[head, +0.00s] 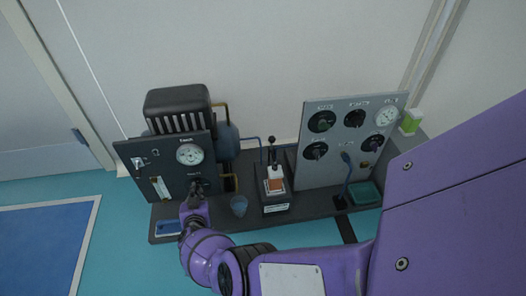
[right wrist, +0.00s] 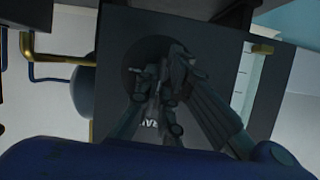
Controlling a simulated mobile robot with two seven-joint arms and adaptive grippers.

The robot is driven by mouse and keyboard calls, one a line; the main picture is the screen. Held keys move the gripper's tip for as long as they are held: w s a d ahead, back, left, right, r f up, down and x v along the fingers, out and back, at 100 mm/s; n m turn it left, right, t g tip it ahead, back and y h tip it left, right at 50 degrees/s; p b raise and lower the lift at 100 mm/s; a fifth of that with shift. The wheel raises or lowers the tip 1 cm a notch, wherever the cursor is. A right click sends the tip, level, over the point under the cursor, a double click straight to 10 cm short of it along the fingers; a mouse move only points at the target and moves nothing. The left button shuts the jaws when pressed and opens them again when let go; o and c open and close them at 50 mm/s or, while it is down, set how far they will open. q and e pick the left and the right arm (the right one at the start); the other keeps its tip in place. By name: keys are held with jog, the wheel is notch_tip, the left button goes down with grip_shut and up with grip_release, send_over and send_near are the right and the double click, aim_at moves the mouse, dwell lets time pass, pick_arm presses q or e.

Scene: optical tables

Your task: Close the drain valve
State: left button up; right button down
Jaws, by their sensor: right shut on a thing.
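A dark control panel (head: 165,165) stands at the left of the bench. It carries a round white gauge and, below it, a dark round valve knob (head: 206,184), which I take for the drain valve. Its label is too small to read. My right gripper (head: 194,196) is at this knob, low on the panel, and partly covers it. In the right wrist view my fingers (right wrist: 160,88) are closed together in front of the knob's round dark disc (right wrist: 143,55). They are shut on the knob's grip, mostly hidden between them. My left gripper is not in view.
A grey panel (head: 337,170) with several black knobs and a gauge stands to the right. Between the panels are a small device with an orange front (head: 275,185) and a blue cup (head: 239,205). A black ribbed unit (head: 178,107) and brass pipes are behind the dark panel.

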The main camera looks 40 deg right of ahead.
jog(key=shift+w+r+n, duration=0.1)
jog(key=shift+w+n, duration=0.05)
jog(key=shift+n, duration=0.15)
dwell(0.4)
jog(key=c, duration=1.9)
grip_release()
jog(key=shift+a, duration=0.15)
jog(key=v, duration=1.2)
